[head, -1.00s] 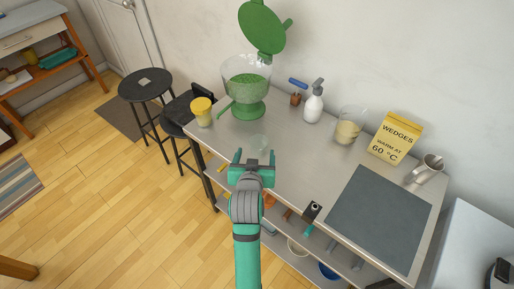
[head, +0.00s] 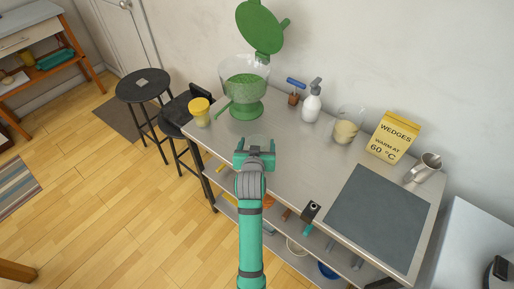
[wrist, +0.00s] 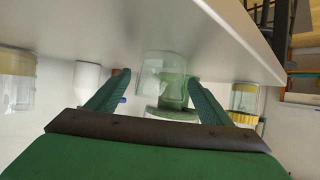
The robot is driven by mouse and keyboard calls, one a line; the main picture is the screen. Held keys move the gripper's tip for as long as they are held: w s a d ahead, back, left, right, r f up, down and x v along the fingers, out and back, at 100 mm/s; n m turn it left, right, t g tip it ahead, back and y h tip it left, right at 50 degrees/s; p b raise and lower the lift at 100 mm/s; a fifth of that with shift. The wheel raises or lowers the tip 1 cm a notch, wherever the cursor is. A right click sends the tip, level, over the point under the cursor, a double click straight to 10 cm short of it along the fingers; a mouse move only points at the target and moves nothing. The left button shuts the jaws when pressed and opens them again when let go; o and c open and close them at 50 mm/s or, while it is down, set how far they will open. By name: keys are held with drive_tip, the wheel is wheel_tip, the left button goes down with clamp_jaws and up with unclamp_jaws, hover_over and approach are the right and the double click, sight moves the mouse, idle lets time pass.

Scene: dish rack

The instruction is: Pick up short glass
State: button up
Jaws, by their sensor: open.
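The short glass (head: 258,140) is clear and stands on the metal table near its front-left edge. In the head view it is partly hidden by my gripper (head: 254,148). My gripper is open, with its fingertips at the near side of the glass. In the wrist view the glass (wrist: 155,72) shows ahead between the two spread green fingers of my gripper (wrist: 158,92). I cannot tell whether either finger touches it.
A green-based bowl (head: 246,108) with an open green lid stands behind the glass. A yellow-lidded jar (head: 199,112) is to its left. A spray bottle (head: 313,102), jar (head: 346,131), yellow carton (head: 394,137) and metal mug (head: 428,167) stand farther right, near a dark mat (head: 378,215).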

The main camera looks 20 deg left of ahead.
drive_tip(key=c, duration=1.4)
drive_tip(key=shift+r, duration=0.1)
wheel_tip(320, 180, up, 10)
drive_tip(key=shift+f, duration=0.1)
